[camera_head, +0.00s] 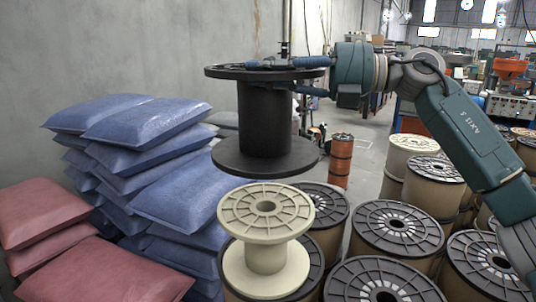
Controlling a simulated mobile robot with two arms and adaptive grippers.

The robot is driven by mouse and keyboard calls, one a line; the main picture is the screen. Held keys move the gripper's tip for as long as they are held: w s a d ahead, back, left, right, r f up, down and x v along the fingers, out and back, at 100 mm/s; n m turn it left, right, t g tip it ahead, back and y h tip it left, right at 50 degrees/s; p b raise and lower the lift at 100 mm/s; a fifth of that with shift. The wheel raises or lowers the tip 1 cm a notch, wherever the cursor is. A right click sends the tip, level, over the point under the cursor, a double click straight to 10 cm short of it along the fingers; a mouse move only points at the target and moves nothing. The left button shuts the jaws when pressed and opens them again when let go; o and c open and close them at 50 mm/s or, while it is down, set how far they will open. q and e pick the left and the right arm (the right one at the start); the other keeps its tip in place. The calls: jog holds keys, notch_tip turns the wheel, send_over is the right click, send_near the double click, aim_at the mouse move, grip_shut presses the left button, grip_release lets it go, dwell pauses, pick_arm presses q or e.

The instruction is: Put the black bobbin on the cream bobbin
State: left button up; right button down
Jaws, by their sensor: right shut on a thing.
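The black bobbin (265,118) hangs upright in the air in the middle of the camera_head view. My right gripper (283,75) comes in from the right and is shut on its upper flange. The cream bobbin (266,255) stands upright below, on top of a large spool with a dark flange (313,285). The black bobbin's lower flange appears above the cream bobbin's ribbed top flange, with a gap between them in the picture. The cream top is uncovered. My left gripper is not in view.
Several large copper spools (397,228) with dark flanges stand close together at the right and front. Stacked blue sacks (150,180) and red sacks (95,272) fill the left, before a grey wall (110,50). An orange cylinder (341,160) stands behind.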

jog(key=p, duration=0.1)
send_over(265, 163)
jog(key=f, duration=0.9)
jog(key=shift+w, duration=0.2)
jog(key=shift+f, duration=0.5)
jog(key=shift+f+p, duration=0.5)
jog(key=shift+f, duration=1.4)
jog(key=c, duration=1.6)
grip_release()
jog(key=shift+s+f, duration=0.1)
jog(key=shift+f, duration=0.15)
